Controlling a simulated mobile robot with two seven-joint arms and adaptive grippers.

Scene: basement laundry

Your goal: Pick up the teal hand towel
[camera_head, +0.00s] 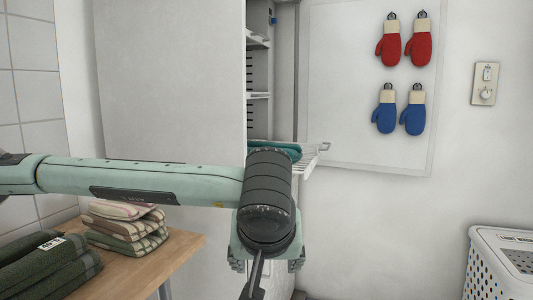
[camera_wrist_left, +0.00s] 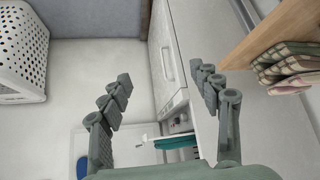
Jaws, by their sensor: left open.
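The teal hand towel (camera_head: 277,147) lies on a white wire shelf (camera_head: 311,158) that juts from the open cabinet. My left wrist partly hides it in the head view. In the left wrist view the towel (camera_wrist_left: 176,141) shows as a small teal strip low between the fingers, beyond the gripper. My left gripper (camera_head: 267,263) hangs below and in front of the shelf, apart from the towel. In the left wrist view the gripper (camera_wrist_left: 161,77) has its fingers spread with nothing between them. My right gripper is not in view.
A wooden table (camera_head: 180,254) at the left holds folded checked towels (camera_head: 128,226) and dark green towels (camera_head: 50,262). A white laundry basket (camera_head: 482,270) stands at the lower right. Red mitts (camera_head: 418,45) and blue mitts (camera_head: 413,116) hang on a white panel (camera_head: 340,70).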

